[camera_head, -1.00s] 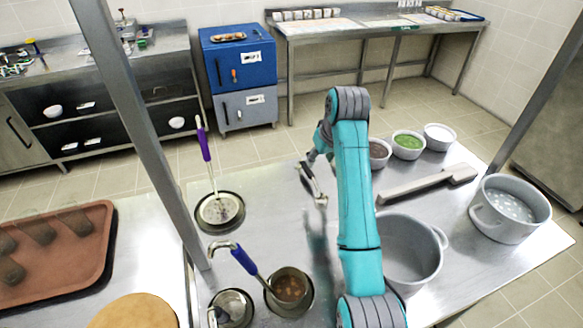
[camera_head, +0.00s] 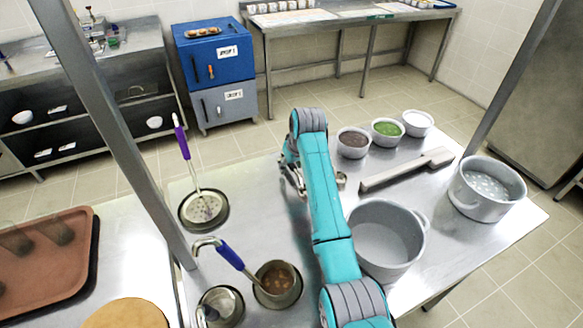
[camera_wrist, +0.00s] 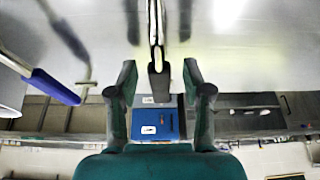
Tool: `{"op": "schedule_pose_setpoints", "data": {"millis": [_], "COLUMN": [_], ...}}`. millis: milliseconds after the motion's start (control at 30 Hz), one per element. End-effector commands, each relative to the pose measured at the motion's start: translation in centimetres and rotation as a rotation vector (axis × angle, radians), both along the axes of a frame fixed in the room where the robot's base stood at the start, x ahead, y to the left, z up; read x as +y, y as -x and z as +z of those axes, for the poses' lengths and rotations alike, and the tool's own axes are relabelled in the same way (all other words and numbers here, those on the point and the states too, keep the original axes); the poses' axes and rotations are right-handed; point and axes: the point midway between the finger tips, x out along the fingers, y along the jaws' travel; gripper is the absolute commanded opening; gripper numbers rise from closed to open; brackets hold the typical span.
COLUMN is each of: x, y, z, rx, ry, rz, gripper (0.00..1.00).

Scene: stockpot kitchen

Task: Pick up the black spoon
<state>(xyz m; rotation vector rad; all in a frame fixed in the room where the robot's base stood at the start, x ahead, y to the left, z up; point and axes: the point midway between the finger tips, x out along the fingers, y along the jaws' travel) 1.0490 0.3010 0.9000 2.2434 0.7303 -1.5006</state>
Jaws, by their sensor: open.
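My gripper (camera_wrist: 159,78) is open, with its two dark fingers apart in the wrist view. A slim utensil with a dark end, which looks like the black spoon (camera_wrist: 158,82), runs down from the top of the wrist view into the gap between the fingers. Neither finger visibly touches it, and its depth from them is hard to tell. In the head view my gripper (camera_head: 294,180) is low over the steel table (camera_head: 265,215), partly hidden by my teal arm. The spoon cannot be made out clearly there.
Left of my gripper stand a purple-handled skimmer (camera_head: 182,140) and a blue-handled ladle (camera_head: 230,256) in a soup pot (camera_head: 277,284).

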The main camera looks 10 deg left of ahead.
Motion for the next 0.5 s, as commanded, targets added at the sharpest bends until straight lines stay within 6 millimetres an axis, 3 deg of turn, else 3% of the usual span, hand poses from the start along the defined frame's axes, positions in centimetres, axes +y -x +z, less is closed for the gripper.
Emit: {"op": "schedule_pose_setpoints", "data": {"millis": [200, 267, 400, 500], "x": [0.02, 0.02, 0.01, 0.01], "y": [-0.05, -0.04, -0.05, -0.05], "z": [-0.05, -0.05, -0.05, -0.05], "rx": [-0.001, -0.001, -0.001, -0.001], "ry": [-0.001, -0.001, -0.001, -0.001], "rz": [0.000, 0.000, 0.000, 0.000], "gripper": [0.50, 0.38, 0.03, 0.00]}}
